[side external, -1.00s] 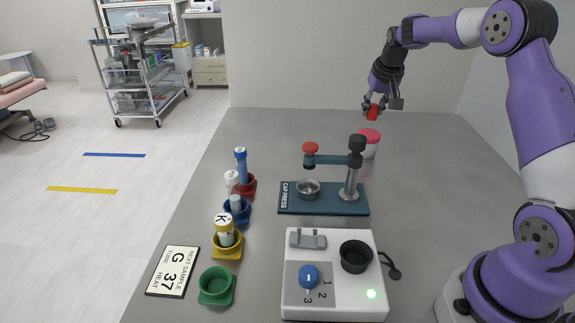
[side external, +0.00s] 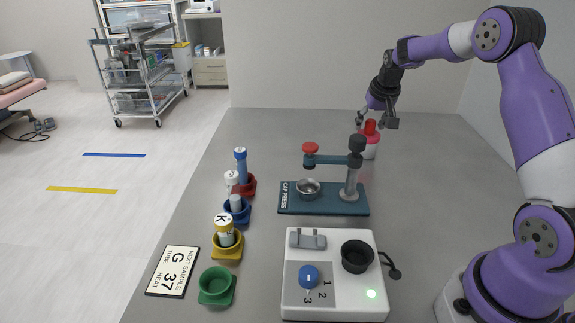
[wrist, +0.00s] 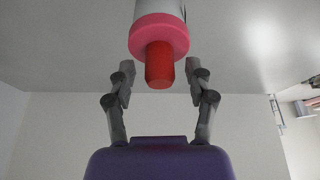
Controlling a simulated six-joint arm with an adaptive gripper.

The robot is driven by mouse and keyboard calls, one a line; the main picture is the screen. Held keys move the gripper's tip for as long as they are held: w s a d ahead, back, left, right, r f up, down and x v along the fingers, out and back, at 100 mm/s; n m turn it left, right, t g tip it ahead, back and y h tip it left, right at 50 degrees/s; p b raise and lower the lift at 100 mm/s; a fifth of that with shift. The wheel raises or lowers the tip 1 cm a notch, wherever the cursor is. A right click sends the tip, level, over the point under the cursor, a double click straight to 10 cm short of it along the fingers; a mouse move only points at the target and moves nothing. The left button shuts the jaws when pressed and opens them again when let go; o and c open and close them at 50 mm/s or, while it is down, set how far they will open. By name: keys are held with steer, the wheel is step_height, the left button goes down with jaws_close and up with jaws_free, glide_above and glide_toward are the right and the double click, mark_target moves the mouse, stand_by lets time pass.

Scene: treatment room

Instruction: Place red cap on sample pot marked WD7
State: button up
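A red cylinder (side external: 370,126), apparently the red cap, stands at the middle of the pink-red top of a white pot (side external: 369,151) at the back right. In the wrist view the red cap (wrist: 159,66) is narrower than the pink rim (wrist: 158,34) and touches or overlaps it. My gripper (side external: 376,119) is just above the pot. In the wrist view my gripper (wrist: 161,72) is open, with a finger on each side of the cap and a gap at both. No WD7 marking is legible on the pot.
A cap press (side external: 323,204) stands in front of the pot. A white device (side external: 335,305) is nearer. At left are tubes in red (side external: 248,187), blue (side external: 236,216) and yellow (side external: 227,251) holders, an empty green holder (side external: 217,298) and a sign (side external: 173,270). The back left table is clear.

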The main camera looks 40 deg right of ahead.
steer(key=v, duration=1.2)
steer(key=s+a+r+n+t+y, duration=0.1)
steer(key=s+a+r+n, duration=0.15)
steer(key=a, duration=0.45)
steer(key=s+a+r+n, duration=0.1)
steer(key=s+a, duration=0.3)
steer(key=a, duration=0.3)
steer(key=s+a+f+n+t+y, duration=0.1)
steer(key=s+a+f+n, duration=0.3)
steer(key=s+a, duration=0.4)
steer(key=shift+s+f+y, duration=0.25)
steer(key=shift+s+y, duration=0.15)
steer(key=shift+s, duration=0.4)
